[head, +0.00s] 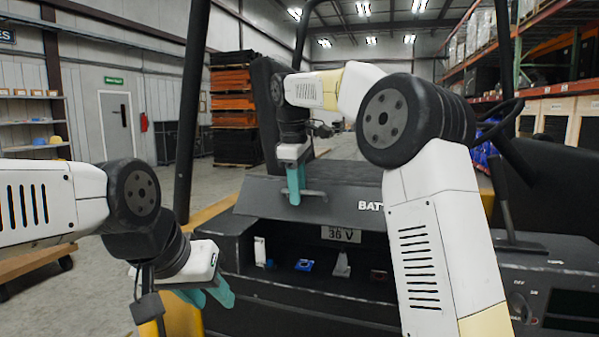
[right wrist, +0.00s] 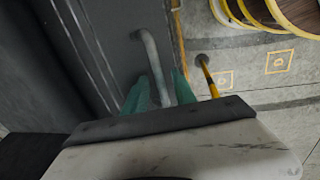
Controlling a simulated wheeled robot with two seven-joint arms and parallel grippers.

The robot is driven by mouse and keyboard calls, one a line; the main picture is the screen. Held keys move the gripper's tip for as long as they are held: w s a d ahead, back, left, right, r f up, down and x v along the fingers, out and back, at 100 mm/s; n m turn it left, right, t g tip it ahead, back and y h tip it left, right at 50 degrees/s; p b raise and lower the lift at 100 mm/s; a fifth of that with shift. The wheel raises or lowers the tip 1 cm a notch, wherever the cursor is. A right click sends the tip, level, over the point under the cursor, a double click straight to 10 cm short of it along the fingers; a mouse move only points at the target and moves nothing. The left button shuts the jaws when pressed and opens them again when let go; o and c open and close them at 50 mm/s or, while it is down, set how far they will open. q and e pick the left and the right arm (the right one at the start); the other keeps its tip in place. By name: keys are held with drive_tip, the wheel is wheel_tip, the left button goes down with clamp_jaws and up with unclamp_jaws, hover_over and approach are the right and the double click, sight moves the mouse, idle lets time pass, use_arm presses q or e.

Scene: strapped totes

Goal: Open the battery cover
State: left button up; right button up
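The dark battery cover (head: 340,205), with part of its lettering visible, spans the truck above a compartment (head: 285,245). My right arm hides part of the cover. My right gripper (head: 295,188) is at the cover's handle (head: 312,194). In the right wrist view, the grey bar handle (right wrist: 151,58) passes between the teal fingers of my right gripper (right wrist: 160,92), which appear closed around it. My left gripper (head: 208,294) is low at the compartment's left front, its teal fingers apart and empty.
A 36 V plate (head: 341,234) and small blue, white and red parts (head: 304,265) show in the compartment. A dark post (head: 192,110) rises at the left. A control panel (head: 550,300) is at the right.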

drive_tip(key=shift+w+d+r, duration=0.1)
drive_tip(key=shift+w+r, duration=0.15)
drive_tip(key=shift+r, duration=0.5)
drive_tip(key=shift+w+d+r, duration=0.1)
drive_tip(key=shift+w+r, duration=0.2)
drive_tip(key=shift+r, duration=0.5)
drive_tip(key=shift+w+d+r, duration=0.1)
drive_tip(key=shift+w+r, duration=0.15)
drive_tip(key=shift+r, duration=0.5)
